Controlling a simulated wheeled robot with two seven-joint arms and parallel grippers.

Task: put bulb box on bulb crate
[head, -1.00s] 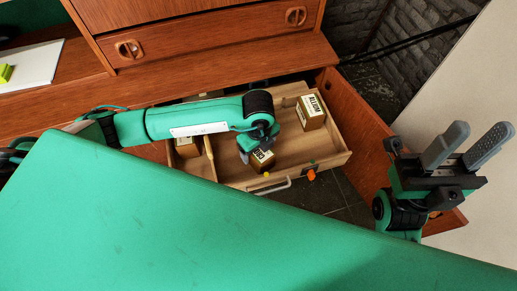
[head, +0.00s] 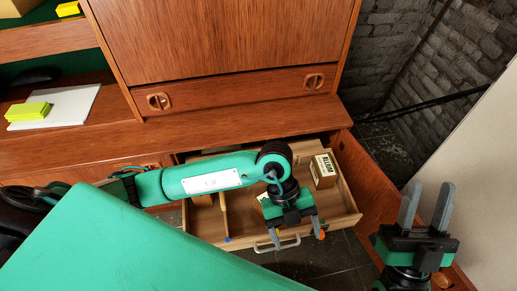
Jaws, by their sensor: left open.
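A small brown box with a cream top lettered "ALLIUM" (head: 322,170) stands at the right of an open light-wood tray (head: 345,208). Another cream-topped box (head: 263,199) shows partly behind my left gripper. My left gripper (head: 297,236) is open, its two fingers spread over the tray's front part, with nothing seen between them. My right gripper (head: 430,187) is open and empty, fingers pointing up, right of the tray. I cannot tell which box is the bulb box, nor whether the tray is the bulb crate.
A divider (head: 225,211) splits off the tray's left part, where another box top (head: 203,200) shows. A metal handle (head: 277,245) is on the tray's front. A teak panel (head: 368,180) stands to the right. My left arm covers the tray's back left.

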